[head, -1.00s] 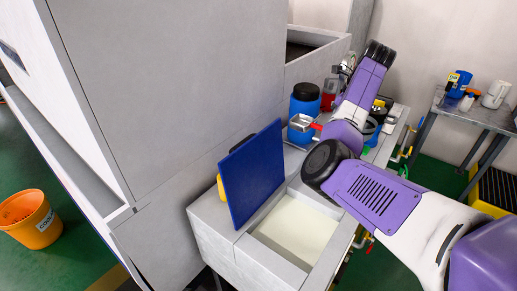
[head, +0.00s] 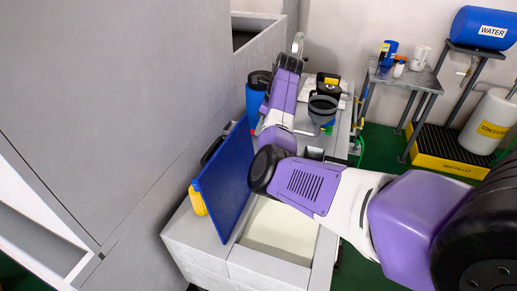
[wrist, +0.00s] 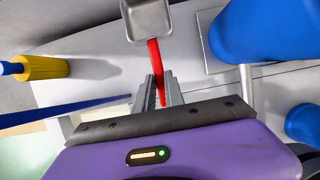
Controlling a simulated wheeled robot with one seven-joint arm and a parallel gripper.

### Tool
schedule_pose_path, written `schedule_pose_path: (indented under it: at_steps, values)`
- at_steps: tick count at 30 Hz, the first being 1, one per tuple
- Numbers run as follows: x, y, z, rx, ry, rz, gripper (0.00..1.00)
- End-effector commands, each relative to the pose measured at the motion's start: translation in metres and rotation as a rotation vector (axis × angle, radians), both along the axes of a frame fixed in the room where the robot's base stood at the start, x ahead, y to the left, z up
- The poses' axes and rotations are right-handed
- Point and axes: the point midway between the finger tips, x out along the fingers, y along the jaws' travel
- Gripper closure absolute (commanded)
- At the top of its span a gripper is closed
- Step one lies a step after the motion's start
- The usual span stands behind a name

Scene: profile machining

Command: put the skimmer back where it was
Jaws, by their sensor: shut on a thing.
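The skimmer has a square metal scoop (wrist: 148,18) and a red handle (wrist: 155,62). It shows at the top middle of the wrist view, above a pale grey surface. My gripper (wrist: 158,88) is shut on the red handle, with the scoop sticking out beyond the fingers. The open tank (head: 231,262) holds cream-coloured liquid. A blue panel (head: 222,185) stands upright and tilted along its left side.
A blue drum (head: 257,100) with a black lid stands behind the panel, and a blue container (wrist: 265,30) fills the wrist view's upper right. A yellow-and-blue object (wrist: 42,68) lies left. A dark funnel-like vessel (head: 323,108) and black can stand beyond my arm. A side table (head: 405,78) stands right.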

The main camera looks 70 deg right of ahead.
Motion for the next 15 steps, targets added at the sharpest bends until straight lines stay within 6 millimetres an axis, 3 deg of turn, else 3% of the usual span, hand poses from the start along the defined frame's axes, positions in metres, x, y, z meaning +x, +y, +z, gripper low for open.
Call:
schedule_pose_path:
  at_steps: [6, 15]
  values:
    - [-0.001, 0.001, -0.043, 0.002, 0.001, 0.0, 1.0]
    - [0.0, 0.001, -0.071, 0.003, 0.0, 0.001, 1.0]
